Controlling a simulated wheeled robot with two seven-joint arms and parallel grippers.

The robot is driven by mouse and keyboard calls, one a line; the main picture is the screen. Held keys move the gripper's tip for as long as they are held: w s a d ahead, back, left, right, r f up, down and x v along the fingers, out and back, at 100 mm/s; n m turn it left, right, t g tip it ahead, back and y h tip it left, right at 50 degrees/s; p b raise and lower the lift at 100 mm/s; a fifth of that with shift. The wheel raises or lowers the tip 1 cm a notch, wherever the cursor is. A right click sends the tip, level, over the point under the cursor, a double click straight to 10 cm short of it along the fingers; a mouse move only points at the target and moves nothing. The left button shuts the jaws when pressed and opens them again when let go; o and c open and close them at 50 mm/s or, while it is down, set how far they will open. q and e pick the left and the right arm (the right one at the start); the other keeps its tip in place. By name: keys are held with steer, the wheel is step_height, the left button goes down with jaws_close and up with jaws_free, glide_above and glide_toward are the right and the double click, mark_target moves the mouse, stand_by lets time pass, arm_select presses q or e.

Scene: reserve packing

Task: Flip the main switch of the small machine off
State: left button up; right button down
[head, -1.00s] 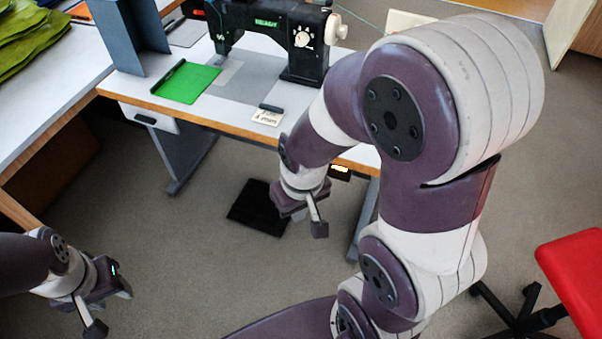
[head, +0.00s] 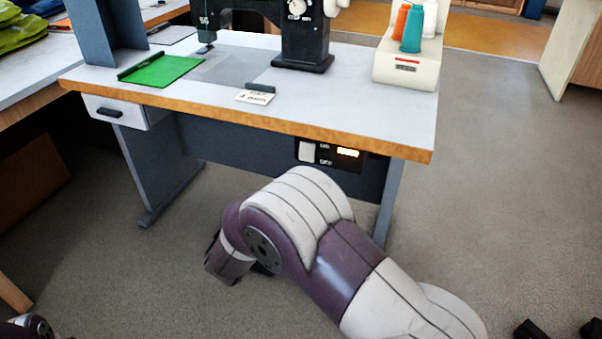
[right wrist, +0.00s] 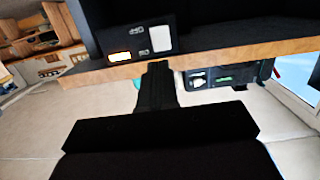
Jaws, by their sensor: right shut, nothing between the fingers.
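A dark switch box (head: 320,165) hangs under the front edge of the sewing table. It carries a white rocker switch (head: 306,151) on the left and a lit yellow-white lamp (head: 348,153) on the right; the small labels are not readable. The black sewing machine (head: 305,40) stands on the table above. In the right wrist view the picture is upside down: the white rocker (right wrist: 160,38) and lit lamp (right wrist: 120,57) show beyond my right gripper (right wrist: 157,68). The gripper is shut and empty, apparently short of the box. In the head view my right arm hides it. My left gripper is out of view.
The table's wooden front edge (head: 250,120) runs just above the box. A drawer (head: 118,112) is at the left and a table leg (head: 388,203) at the right.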

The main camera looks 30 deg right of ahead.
steer(key=b, duration=0.6)
glide_toward(306, 157)
steer(key=f+x, duration=0.1)
steer(key=x, duration=0.4)
steer(key=shift+w+d+r, duration=0.35)
steer(key=shift+w+d, duration=0.3)
steer(key=shift+w+d+f+t+h+b, duration=0.1)
steer(key=shift+t+h+b, duration=0.35)
steer(key=shift+b, duration=0.2)
steer(key=shift+w+d+f+t+h+b, duration=0.1)
steer(key=shift+t+h+b, duration=0.25)
steer(key=shift+h+b, duration=0.25)
steer(key=shift+d, duration=0.1)
